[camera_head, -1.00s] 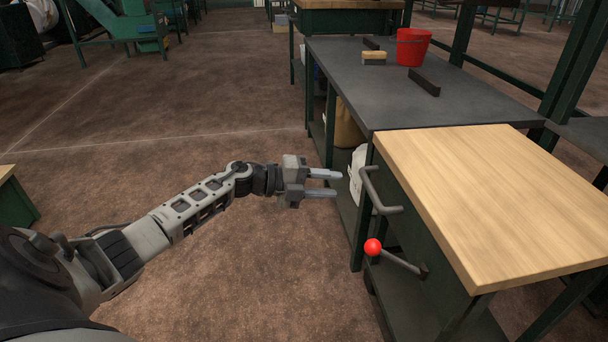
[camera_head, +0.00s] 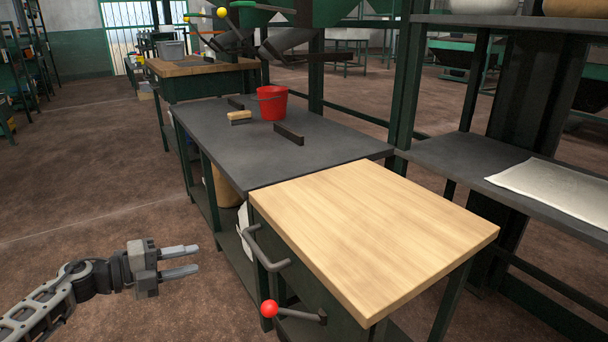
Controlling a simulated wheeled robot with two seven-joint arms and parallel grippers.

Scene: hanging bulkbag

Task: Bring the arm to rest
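My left arm comes in from the lower left of the head view. My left gripper (camera_head: 190,260) is open and empty, its two grey fingers apart and pointing right. It hangs over the brown floor, to the left of the wood-topped bench (camera_head: 370,230), apart from the bench's grey handle (camera_head: 262,248) and the lever with a red ball knob (camera_head: 269,309). My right arm and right gripper do not show.
A dark metal table (camera_head: 220,145) adjoins the bench and holds a red bucket (camera_head: 272,104), a brush (camera_head: 239,118) and dark bars. A shelf with a white sheet (camera_head: 555,190) stands at right. The floor (camera_head: 100,190) at left is clear.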

